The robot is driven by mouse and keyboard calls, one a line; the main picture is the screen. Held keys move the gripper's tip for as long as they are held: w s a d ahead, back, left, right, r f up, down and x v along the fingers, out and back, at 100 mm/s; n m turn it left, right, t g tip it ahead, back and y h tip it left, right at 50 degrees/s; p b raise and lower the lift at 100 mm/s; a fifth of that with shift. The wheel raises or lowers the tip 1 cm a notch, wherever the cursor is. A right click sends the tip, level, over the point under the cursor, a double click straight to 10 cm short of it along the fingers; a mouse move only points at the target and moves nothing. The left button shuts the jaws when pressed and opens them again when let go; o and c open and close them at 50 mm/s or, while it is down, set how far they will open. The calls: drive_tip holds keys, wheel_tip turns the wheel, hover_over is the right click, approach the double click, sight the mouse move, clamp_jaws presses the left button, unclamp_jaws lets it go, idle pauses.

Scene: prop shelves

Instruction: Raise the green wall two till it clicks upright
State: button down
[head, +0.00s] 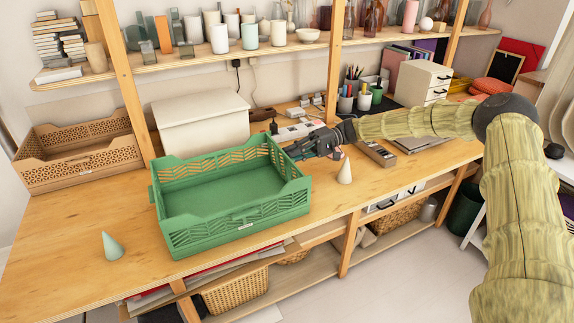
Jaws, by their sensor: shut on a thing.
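The green crate (222,190) stands on the wooden bench, empty inside. Its patterned front wall (240,226) and back wall (210,162) stand up, and so does the left wall as far as I can see. My gripper (291,152) reaches in from the right and is shut on the upper edge of the crate's right wall (287,168). That wall looks about upright; its exact tilt and any catch at its corners are too small to tell. No number shows on any wall, so I cannot tell which is wall two.
A grey-green cone (112,246) stands at the front left. A white lidded box (200,122) and a tan crate (80,155) are behind. The bench left of the crate is mostly clear.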

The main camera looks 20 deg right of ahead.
drive_tip(key=shift+d+f+b, duration=0.35)
drive_tip(key=shift+d+b, duration=0.3)
drive_tip(key=shift+b, duration=0.1)
drive_tip(key=shift+d+f, duration=0.1)
drive_tip(key=shift+d, duration=0.05)
drive_tip(key=c, duration=1.6)
unclamp_jaws()
drive_tip(key=shift+d, duration=0.1)
drive_tip(key=shift+o, duration=0.2)
drive_tip(key=shift+w, duration=0.1)
drive_tip(key=w+d+r, duration=0.1)
drive_tip(key=d, duration=1.1)
drive_tip(key=shift+w+r, duration=0.15)
drive_tip(key=shift+r, duration=0.1)
